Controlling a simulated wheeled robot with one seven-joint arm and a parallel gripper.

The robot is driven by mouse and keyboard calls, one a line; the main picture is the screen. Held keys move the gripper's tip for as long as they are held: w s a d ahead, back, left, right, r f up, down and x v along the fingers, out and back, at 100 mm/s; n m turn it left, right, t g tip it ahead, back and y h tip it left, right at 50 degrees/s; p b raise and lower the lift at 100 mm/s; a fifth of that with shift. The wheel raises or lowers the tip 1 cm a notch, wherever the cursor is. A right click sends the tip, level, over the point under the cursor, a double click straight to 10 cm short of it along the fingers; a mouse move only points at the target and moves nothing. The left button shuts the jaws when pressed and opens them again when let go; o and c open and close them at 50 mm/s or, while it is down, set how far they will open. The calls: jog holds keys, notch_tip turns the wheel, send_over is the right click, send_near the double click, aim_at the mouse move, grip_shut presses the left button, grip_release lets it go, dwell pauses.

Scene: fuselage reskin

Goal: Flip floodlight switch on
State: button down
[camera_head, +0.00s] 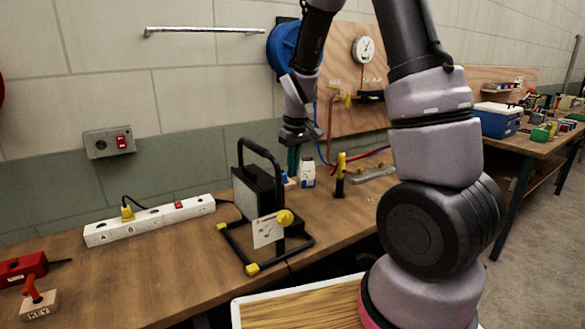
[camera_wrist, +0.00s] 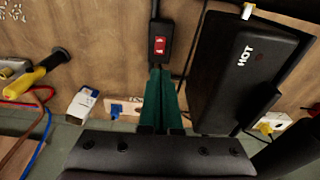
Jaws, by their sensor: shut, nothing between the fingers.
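The floodlight (camera_head: 243,190) stands on the workbench on a black frame with yellow feet; in the wrist view its black housing (camera_wrist: 240,70) is marked HOT. A black switch box (camera_wrist: 160,28) with a red rocker (camera_wrist: 159,45) sits on a cord beside the housing; I cannot tell which way the rocker is set. My gripper (camera_wrist: 160,70) is shut and empty, its green fingertips just below the rocker in that view; contact is unclear. In the head view my gripper (camera_head: 293,172) points down behind the floodlight, where the switch is hidden.
A white power strip (camera_head: 150,221) lies left of the floodlight, under a wall outlet (camera_head: 109,142) with a red switch. A small white box (camera_head: 308,174) and a yellow-handled tool (camera_head: 340,175) stand to the right. Bare bench lies in front of the strip.

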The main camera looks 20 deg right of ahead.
jog(key=shift+r, duration=0.2)
jog(key=shift+w+a, duration=0.25)
jog(key=shift+w, duration=0.35)
jog(key=f, duration=0.4)
jog(key=w+f, duration=0.1)
jog(key=f, duration=0.9)
jog(key=shift+w+a, duration=0.25)
jog(key=shift+w, duration=0.05)
